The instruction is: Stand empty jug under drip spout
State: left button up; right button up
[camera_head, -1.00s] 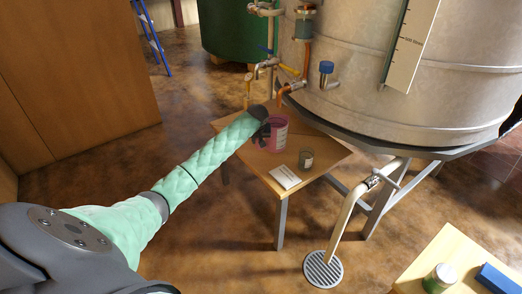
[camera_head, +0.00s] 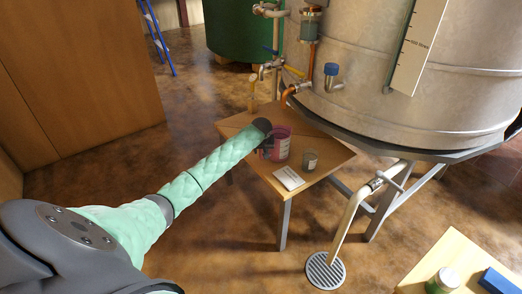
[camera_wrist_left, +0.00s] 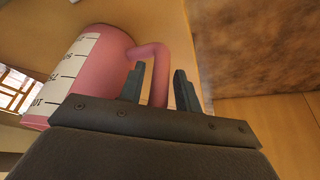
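The pink jug (camera_head: 279,145) with a white scale label is at the wooden table in the head view. Its handle (camera_wrist_left: 160,70) and label show in the left wrist view. My left gripper (camera_wrist_left: 159,88) has a finger on each side of the handle, close against it. In the head view my left gripper (camera_head: 264,143) is at the jug's left side. Copper-coloured spout piping (camera_head: 287,99) hangs from the tank's side, behind and above the jug. The jug's inside is not clear, and I cannot tell whether its base touches the table. My right gripper is not in view.
The wooden table (camera_head: 272,180) also bears a small grey cup (camera_head: 310,161) and a white card (camera_head: 289,178). The large metal tank (camera_head: 370,100) overhangs the table's back. A bent drain pipe (camera_head: 347,222) stands over a round floor grate (camera_head: 325,270).

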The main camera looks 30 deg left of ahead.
pick_arm(q)
jog(key=shift+o, duration=0.2)
